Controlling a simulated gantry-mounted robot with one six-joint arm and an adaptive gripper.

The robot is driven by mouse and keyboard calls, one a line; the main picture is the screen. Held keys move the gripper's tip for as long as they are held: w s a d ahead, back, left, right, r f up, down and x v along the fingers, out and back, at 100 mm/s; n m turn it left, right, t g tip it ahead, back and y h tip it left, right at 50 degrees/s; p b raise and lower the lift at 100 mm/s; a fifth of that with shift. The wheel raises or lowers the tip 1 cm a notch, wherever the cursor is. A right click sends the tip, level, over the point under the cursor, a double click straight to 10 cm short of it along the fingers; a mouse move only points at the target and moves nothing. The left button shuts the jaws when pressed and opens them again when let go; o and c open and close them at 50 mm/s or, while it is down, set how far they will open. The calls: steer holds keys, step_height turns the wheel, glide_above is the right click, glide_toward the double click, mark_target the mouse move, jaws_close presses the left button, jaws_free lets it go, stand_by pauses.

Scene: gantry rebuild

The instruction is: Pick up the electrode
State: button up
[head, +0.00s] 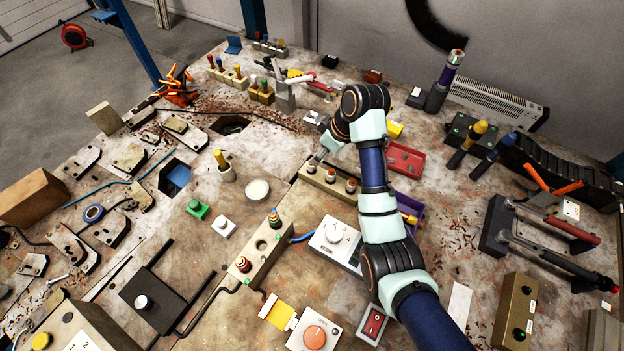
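I cannot tell for sure which thing is the electrode. A dark cylinder with a purple band (452,66) stands upright in a dark holder at the back right. My gripper (315,163) points down at the left end of a tan block (338,194) with capped round fittings. The fingertips are small and partly covered by the wrist, so neither their opening nor any contact shows clearly. My arm crosses the middle right of the view and hides part of the bench.
A long block (259,256) with capped fittings lies left of my arm, near a white dial box (334,238). A red tray (405,159) is right of the arm. Square cutouts and cables break up the bench's left side. Black clamps (540,232) crowd the right.

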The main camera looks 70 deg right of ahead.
mark_target(312, 168)
steer(key=shift+b+x, duration=1.05)
steer(key=shift+x, duration=2.8)
steer(key=shift+w+a, duration=0.1)
steer(key=shift+a, duration=0.15)
jaws_close()
